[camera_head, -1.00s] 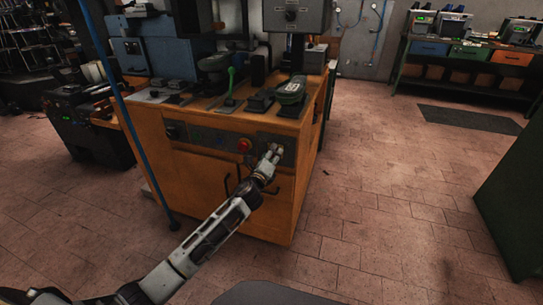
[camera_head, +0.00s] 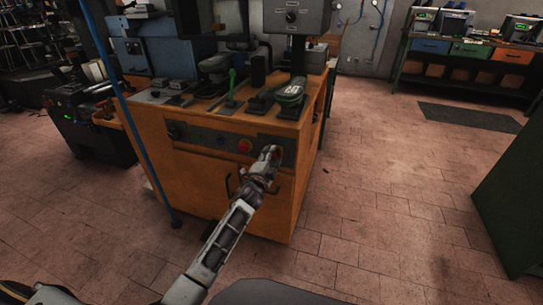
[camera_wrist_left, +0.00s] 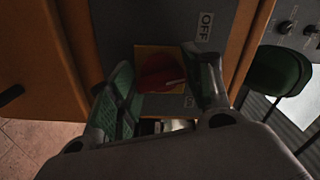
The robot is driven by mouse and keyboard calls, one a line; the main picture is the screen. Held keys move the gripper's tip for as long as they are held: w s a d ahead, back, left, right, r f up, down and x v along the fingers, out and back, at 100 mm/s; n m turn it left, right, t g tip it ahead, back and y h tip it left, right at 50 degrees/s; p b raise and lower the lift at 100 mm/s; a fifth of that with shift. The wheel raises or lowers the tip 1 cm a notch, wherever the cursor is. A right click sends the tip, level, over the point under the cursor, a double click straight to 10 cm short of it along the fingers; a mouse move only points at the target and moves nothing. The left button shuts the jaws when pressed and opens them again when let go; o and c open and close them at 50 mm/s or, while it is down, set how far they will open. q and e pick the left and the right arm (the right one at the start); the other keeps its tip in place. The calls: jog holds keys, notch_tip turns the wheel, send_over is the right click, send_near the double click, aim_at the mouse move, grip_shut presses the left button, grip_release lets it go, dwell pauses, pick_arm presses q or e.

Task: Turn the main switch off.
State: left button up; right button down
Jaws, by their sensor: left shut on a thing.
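The main switch is a red rotary knob (camera_wrist_left: 158,72) on a yellow plate (camera_wrist_left: 150,52), seen in the left wrist view. An OFF label (camera_wrist_left: 205,27) is above right of it and an ON label (camera_wrist_left: 190,101) below right. The knob's white mark points to the right in this view, between the labels. My left gripper (camera_wrist_left: 160,74) has one finger on each side of the knob and is shut on it. In the head view, my left gripper (camera_head: 270,153) is at the front panel's right end and mostly hides the switch. My right gripper is not in view.
The switch is on an orange wooden cabinet (camera_head: 205,185) with a red button (camera_head: 245,146) left of my gripper. A blue pole (camera_head: 128,120) stands at the cabinet's left. A green cabinet (camera_head: 515,205) is at the right. The floor between is clear.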

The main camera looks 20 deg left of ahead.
pick_arm(q)
jog(key=shift+f+n+p, duration=0.15)
jog(key=shift+n+p, duration=1.15)
jog(key=shift+n, duration=1.4)
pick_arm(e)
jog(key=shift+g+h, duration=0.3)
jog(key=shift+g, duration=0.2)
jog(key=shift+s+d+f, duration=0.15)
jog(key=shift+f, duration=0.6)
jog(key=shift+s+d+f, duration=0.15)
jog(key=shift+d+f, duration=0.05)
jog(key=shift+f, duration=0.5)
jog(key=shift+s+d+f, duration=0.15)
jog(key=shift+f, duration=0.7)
pick_arm(q)
jog(key=o, duration=1)
jog(key=shift+s, duration=0.15)
